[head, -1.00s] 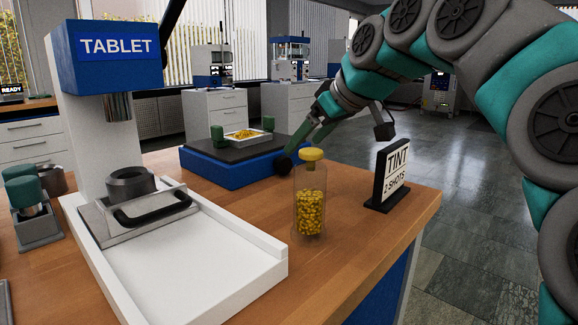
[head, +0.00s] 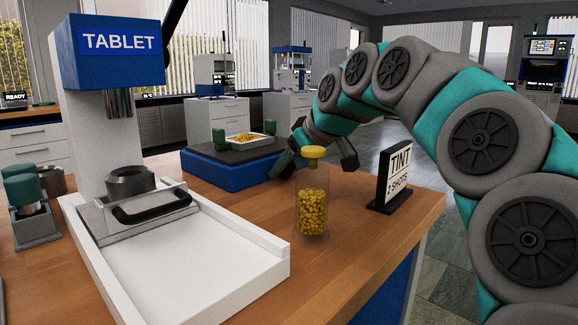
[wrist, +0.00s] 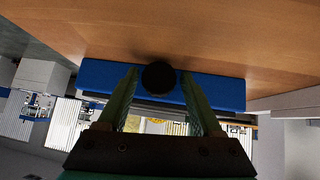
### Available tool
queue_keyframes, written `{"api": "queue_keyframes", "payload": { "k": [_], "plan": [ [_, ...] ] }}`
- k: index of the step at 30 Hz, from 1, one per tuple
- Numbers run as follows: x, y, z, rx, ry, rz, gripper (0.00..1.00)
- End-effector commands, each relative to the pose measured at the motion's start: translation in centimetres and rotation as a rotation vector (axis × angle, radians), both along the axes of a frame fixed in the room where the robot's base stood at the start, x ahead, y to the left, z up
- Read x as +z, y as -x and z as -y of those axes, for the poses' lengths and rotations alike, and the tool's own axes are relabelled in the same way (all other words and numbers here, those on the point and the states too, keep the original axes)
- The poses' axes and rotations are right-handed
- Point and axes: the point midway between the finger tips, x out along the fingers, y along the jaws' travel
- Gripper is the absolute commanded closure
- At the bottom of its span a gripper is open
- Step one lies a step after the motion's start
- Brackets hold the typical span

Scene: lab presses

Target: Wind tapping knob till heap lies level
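The tapping unit is a blue box (head: 215,174) with a dark top plate, on the wooden bench. A white tray (head: 229,141) with a yellow heap (head: 246,137) sits on the plate between green posts. The heap's levelness is too small to judge. The dark round knob (wrist: 159,76) shows in the wrist view in front of the blue box, between my fingertips, with a gap on either side. My gripper (wrist: 158,82) is open and not closed on the knob. In the head view my gripper (head: 281,166) is at the box's right end and hides the knob.
A clear jar of yellow pellets (head: 312,213) with a yellow cap stands close in front of my gripper. A TINT sign (head: 394,180) stands right of it. The TABLET press (head: 115,55) and its white tray (head: 235,240) fill the left.

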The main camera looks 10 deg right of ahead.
Motion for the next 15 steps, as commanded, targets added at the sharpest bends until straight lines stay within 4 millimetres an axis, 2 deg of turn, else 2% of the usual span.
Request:
{"api": "queue_keyframes", "payload": {
  "k": [2, 15],
  "plan": [
    [0.00, 0.00, 0.01, 0.000, 0.000, 0.000, 0.43],
    [0.00, 0.00, 0.00, 0.000, 0.000, 0.000, 0.93]
  ]
}}
